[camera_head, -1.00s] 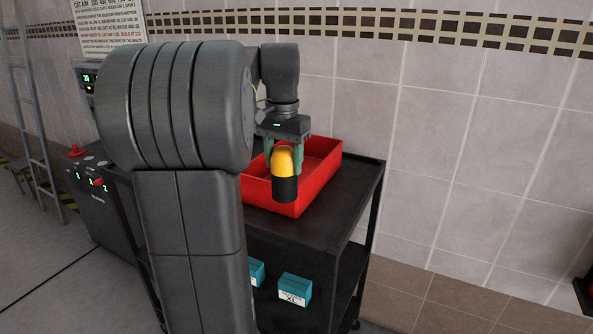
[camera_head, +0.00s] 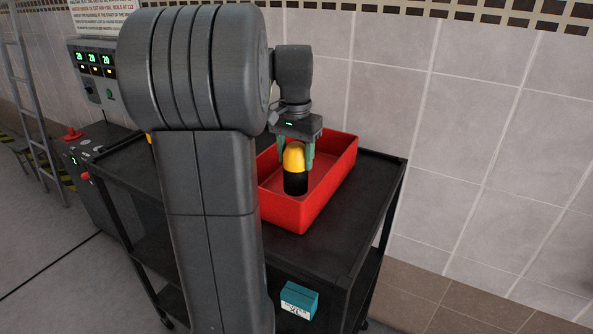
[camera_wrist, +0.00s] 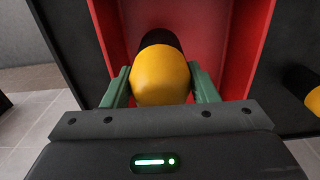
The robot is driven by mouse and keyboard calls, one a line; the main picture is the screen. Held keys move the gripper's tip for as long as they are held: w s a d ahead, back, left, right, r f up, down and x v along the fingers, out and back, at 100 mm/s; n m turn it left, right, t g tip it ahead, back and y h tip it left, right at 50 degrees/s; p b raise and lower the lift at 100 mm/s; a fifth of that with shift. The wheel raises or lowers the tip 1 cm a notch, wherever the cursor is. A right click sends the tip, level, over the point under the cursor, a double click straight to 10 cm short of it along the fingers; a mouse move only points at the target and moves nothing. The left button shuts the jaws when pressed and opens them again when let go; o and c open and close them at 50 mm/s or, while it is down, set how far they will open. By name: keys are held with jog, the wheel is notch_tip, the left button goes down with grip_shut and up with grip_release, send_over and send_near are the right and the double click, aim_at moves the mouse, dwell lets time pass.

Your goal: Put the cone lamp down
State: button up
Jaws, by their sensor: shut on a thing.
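The cone lamp (camera_head: 294,168) has a rounded yellow top and a black cylindrical lower part. My gripper (camera_head: 295,150) is shut on its yellow part from above and holds it upright. The lamp is over or inside the red tray (camera_head: 330,187); I cannot tell whether its base touches the tray floor. In the wrist view the yellow dome (camera_wrist: 160,76) sits between my two green fingers, with the black part beyond it against the red tray.
The red tray stands on a black cart top (camera_head: 340,245). Another yellow and black thing (camera_wrist: 312,95) shows at the right edge of the wrist view. A teal box (camera_head: 298,299) is on the lower shelf. The tiled wall is behind.

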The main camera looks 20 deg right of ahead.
aim_at(295, 170)
jog(key=shift+f, duration=2.1)
jog(key=o, duration=1)
jog(key=shift+f, duration=0.15)
notch_tip(295, 170, up, 12)
jog(key=shift+r, duration=0.15)
jog(key=shift+s, duration=0.1)
